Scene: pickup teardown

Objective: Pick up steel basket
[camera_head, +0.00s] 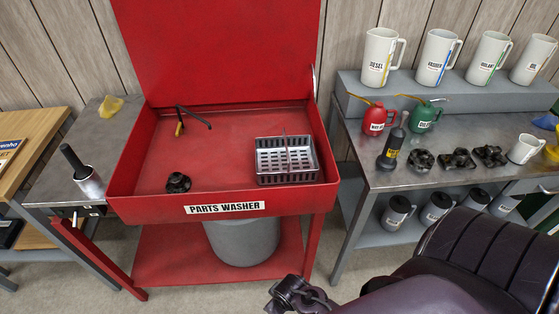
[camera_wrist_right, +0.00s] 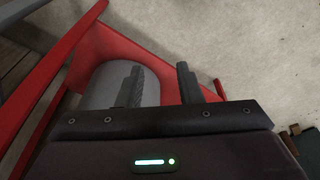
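The steel basket (camera_head: 286,160) is a silver slotted basket with an upright handle. It sits in the right part of the red parts washer's basin (camera_head: 225,140), near its front right corner. My right gripper (camera_head: 284,294) is at the bottom of the head view, below and in front of the washer, well apart from the basket. In the right wrist view its two dark fingers (camera_wrist_right: 158,82) stand apart with nothing between them. The basket does not show in that view. My left gripper is in neither view.
A small dark part (camera_head: 178,182) and a spout with a brush lie in the basin. A grey bucket (camera_head: 243,240) stands under it. The right bench (camera_head: 385,178) holds oil cans, dark parts and jugs. A left metal table (camera_head: 75,187) holds a dark-handled tool.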

